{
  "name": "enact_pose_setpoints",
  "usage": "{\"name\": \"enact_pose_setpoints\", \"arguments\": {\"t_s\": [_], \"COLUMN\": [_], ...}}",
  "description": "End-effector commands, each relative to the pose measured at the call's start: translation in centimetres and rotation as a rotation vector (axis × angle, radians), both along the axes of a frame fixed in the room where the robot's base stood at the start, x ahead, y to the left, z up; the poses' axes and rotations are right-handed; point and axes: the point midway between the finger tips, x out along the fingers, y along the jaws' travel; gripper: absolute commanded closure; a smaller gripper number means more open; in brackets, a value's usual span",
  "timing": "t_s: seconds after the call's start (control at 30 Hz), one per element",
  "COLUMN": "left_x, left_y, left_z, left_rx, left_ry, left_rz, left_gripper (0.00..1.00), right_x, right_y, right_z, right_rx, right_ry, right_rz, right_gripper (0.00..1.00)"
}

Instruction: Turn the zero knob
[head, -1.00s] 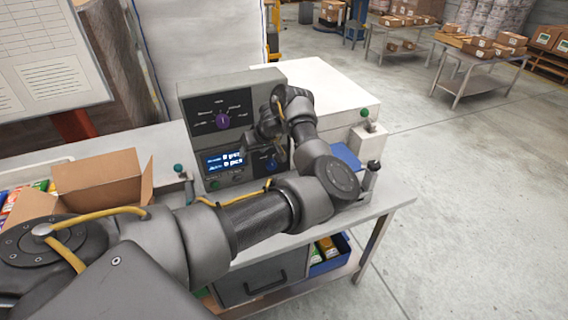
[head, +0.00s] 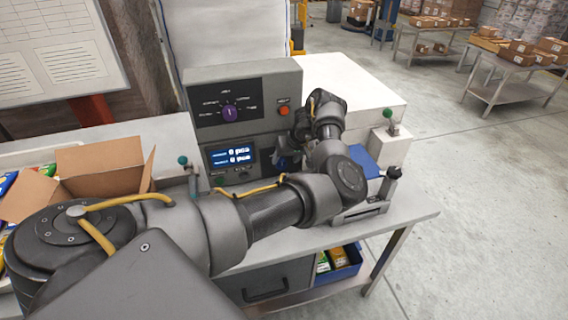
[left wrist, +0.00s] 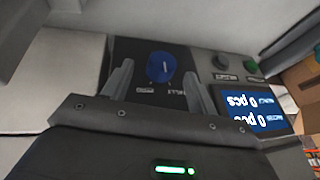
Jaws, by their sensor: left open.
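A blue round knob (left wrist: 162,68) with a pale pointer line sits on a dark panel in the left wrist view, with small labels too blurred to read surely. My left gripper (left wrist: 157,72) is open, with one finger on each side of the knob. The knob is not gripped, and I cannot tell whether a finger touches it. In the head view my left gripper (head: 290,154) is in front of the lower right of the grey control box (head: 244,83) and hides most of the knob. My right gripper is not in view.
A purple selector knob (head: 230,112) and a red button (head: 283,110) are higher on the box. A lit display (head: 231,156) is left of the gripper. A lever with a green ball (head: 183,161) stands in front, and an open carton (head: 100,168) is to the left.

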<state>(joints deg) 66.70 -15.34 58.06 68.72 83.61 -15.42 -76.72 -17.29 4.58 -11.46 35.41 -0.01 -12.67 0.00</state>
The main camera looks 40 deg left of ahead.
Motion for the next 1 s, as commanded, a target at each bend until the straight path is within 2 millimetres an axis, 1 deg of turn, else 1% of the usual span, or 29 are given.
{"name": "enact_pose_setpoints", "arguments": {"t_s": [0.03, 0.1, 0.2, 0.37, 0.57, 0.6, 0.93, 1.0], "left_x": [-0.1, 0.0, 0.1, 0.1, 0.1, 0.1, 0.1, 0.1], "left_y": [0.4, 0.8, 1.2, 1.4, 1.4, 1.4, 1.4, 1.4], "left_z": [-0.9, -1.7, -2.5, -2.9, -2.9, -2.9, -2.9, -2.9], "left_rx": [0.001, 0.003, 0.001, 0.000, 0.000, 0.000, 0.000, -0.002], "left_ry": [0.005, 0.002, 0.001, 0.000, -0.001, -0.001, -0.001, -0.001], "left_rz": [-0.001, 0.000, 0.001, 0.001, 0.002, 0.002, 0.002, 0.003], "left_gripper": [0.42, 0.42, 0.42, 0.42, 0.42, 0.43, 0.86, 0.86], "right_x": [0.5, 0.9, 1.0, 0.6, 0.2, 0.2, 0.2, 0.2], "right_y": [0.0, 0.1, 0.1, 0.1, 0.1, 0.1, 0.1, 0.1], "right_z": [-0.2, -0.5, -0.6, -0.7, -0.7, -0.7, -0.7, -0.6], "right_rx": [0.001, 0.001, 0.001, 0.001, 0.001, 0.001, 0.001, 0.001], "right_ry": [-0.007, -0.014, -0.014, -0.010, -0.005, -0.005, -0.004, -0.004], "right_rz": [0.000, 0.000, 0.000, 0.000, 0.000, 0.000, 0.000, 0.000], "right_gripper": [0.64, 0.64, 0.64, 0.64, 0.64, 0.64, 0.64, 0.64]}}
